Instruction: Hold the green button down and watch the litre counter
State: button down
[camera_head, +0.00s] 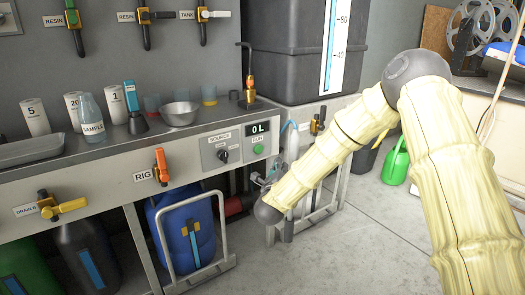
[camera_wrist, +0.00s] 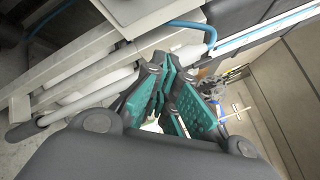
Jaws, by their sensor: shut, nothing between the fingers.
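The green button (camera_head: 258,149) is on the front panel, under the RUN label and just below the litre counter (camera_head: 258,128). The counter reads "0 L". Nothing covers the button or the counter in the head view. My gripper (camera_wrist: 168,92) shows in the wrist view with its teal-padded fingers together and nothing between them. The green button cannot be made out in the wrist view.
The SOURCE knob (camera_head: 222,155) sits left of the button. An orange RIG valve (camera_head: 161,166) is further left. A grey tank (camera_head: 290,60) stands behind right. A blue drum (camera_head: 186,235) is under the counter, behind a white rail. A green watering can (camera_head: 396,163) stands on the floor.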

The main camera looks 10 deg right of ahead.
jog(key=w+a+b, duration=0.1)
jog(key=w+a, duration=0.2)
jog(key=w, duration=0.5)
jog(key=shift+w, duration=0.15)
jog(key=shift+w+a+b, duration=0.3)
jog(key=shift+w+a, duration=0.05)
jog(key=shift+w, duration=0.35)
dwell(2.9)
jog(key=shift+s, duration=0.1)
dwell(2.0)
jog(key=shift+s+d, duration=0.35)
jog(key=shift+s, duration=0.5)
jog(key=shift+s+d+p, duration=0.1)
jog(key=shift+s+d, duration=0.2)
jog(key=shift+s, duration=0.5)
jog(key=shift+s+d+p, duration=0.15)
jog(key=shift+s+d, duration=0.1)
jog(key=shift+s, duration=0.5)
jog(key=shift+s+d+p, duration=0.1)
jog(key=shift+s+d, duration=0.2)
jog(key=shift+s, duration=0.5)
